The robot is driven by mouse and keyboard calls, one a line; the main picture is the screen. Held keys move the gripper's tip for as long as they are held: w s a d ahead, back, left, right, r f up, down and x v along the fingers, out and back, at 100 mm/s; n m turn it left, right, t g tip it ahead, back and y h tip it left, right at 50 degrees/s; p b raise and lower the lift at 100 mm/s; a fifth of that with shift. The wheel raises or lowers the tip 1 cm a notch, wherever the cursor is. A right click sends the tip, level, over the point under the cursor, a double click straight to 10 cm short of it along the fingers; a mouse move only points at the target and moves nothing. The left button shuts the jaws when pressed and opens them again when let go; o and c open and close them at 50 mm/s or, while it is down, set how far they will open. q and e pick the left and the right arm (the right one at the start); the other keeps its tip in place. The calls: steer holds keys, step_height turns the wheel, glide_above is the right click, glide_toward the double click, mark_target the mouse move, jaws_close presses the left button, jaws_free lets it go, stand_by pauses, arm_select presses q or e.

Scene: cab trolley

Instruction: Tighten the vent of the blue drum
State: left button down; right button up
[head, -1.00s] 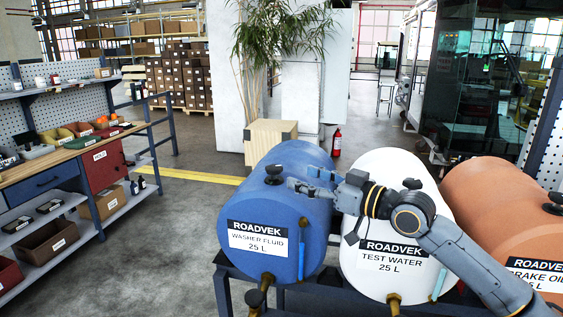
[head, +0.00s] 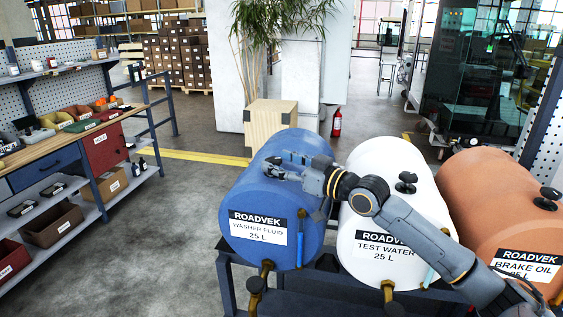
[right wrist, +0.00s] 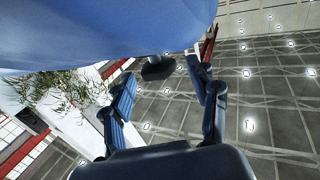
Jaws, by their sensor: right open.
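The blue drum (head: 262,196), labelled washer fluid, lies on its side on a dark rack. Its vent, a small black knob on top, is mostly hidden by my right gripper in the head view. In the right wrist view the vent (right wrist: 157,70) sticks out from the blue surface (right wrist: 110,35) and shows between the fingers. My right gripper (head: 279,167) is open over the top of the blue drum, with its fingers on either side of the vent. It also shows in the right wrist view (right wrist: 166,78). I cannot tell whether a finger touches the vent. My left gripper is out of view.
The white test water drum (head: 385,160) with its black vent (head: 406,183) stands beside the blue one, under my right arm. An orange brake oil drum (head: 490,190) is further right. A wooden crate (head: 268,122) stands behind. A shelf workbench (head: 75,148) is at left.

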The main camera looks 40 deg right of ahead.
steer(key=c, duration=1.2)
steer(key=shift+o, duration=0.2)
steer(key=shift+h, duration=0.3)
